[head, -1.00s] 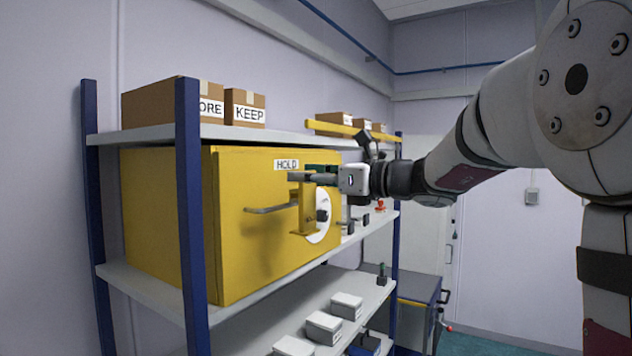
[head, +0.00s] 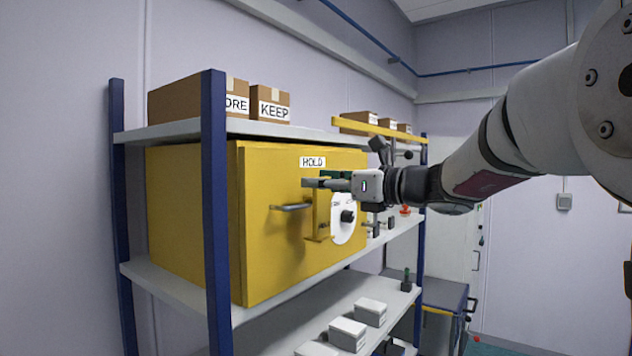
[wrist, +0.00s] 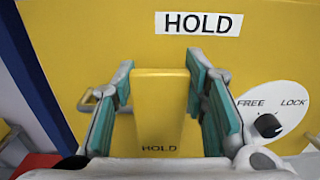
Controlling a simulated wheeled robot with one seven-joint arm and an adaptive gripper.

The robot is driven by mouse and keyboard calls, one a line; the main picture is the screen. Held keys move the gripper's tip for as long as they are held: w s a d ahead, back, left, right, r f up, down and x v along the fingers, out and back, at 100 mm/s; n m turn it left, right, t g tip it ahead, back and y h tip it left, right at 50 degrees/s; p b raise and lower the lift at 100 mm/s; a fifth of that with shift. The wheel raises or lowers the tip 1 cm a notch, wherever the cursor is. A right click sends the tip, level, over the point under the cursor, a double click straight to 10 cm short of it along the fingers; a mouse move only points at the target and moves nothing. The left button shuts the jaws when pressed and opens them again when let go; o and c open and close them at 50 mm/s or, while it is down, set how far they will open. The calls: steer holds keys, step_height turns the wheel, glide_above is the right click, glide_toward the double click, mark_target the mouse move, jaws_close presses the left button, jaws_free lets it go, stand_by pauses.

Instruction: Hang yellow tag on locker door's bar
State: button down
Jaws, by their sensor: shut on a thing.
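The yellow tag (wrist: 160,105), with HOLD printed low on its face, is between the teal pads of my gripper (wrist: 160,90). My gripper (head: 318,183) is shut on it in front of the locker door, and the tag (head: 320,212) extends below the fingers in the head view. The yellow locker (head: 192,215) stands on a shelf. Its door's bar (head: 291,207) is left of the tag; in the wrist view the bar (wrist: 92,98) is partly hidden behind the left finger. I cannot tell whether tag and bar touch.
A HOLD label (head: 313,161) is on the door above my gripper. A round FREE/LOCK dial (wrist: 268,125) is right of the tag. Blue shelf posts (head: 215,210) stand at the locker's left. Boxes (head: 270,103) sit above, and small white boxes (head: 347,332) on the shelf below.

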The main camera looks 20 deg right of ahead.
steer(key=c, duration=0.9)
jaws_free()
steer(key=shift+s, duration=0.1)
